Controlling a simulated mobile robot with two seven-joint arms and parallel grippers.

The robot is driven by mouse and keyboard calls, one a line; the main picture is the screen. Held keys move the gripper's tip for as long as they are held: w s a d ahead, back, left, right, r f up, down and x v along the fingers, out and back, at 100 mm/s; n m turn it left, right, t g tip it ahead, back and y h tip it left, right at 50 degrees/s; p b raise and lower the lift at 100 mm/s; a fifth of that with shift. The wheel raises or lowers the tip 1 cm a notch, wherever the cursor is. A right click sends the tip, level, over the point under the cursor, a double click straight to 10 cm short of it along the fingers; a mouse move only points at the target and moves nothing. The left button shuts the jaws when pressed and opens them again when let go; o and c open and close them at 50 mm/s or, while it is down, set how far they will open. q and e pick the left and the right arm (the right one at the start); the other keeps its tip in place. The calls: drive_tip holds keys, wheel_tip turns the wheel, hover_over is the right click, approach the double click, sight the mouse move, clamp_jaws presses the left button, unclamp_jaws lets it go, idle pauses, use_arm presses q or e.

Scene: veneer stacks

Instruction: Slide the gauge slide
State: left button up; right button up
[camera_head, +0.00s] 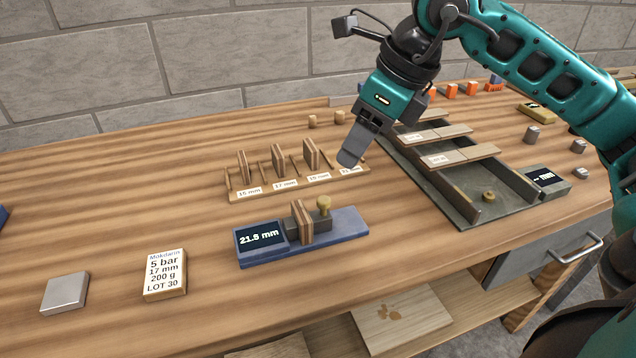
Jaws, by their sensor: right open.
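The gauge (345,243) is a low blue base on the bench with a dark display (259,237) at its left end, reading about 21.5 mm. Its gauge slide (322,224) is a dark block with a brass knob (323,204) on top. A striped veneer stack (302,222) stands upright on the base, between the slide and the display end. My right gripper (348,158) is open, pointing down above and behind the gauge, apart from the knob. It covers part of the rack's right end. My left gripper is not in view.
A wooden rack (289,190) with several labelled slots and upright veneer stacks stands behind the gauge. A grey tray (445,196) with wooden strips lies right of it. A label card (165,273) and a metal block (65,293) lie at the front left. The bench's left middle is clear.

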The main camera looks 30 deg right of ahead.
sight(325, 199)
drive_tip(key=b+x, duration=0.1)
drive_tip(key=x, duration=1.1)
drive_tip(key=shift+s+a+f, duration=0.1)
drive_tip(key=shift+s, duration=0.05)
drive_tip(key=shift+c, duration=0.3)
clamp_jaws()
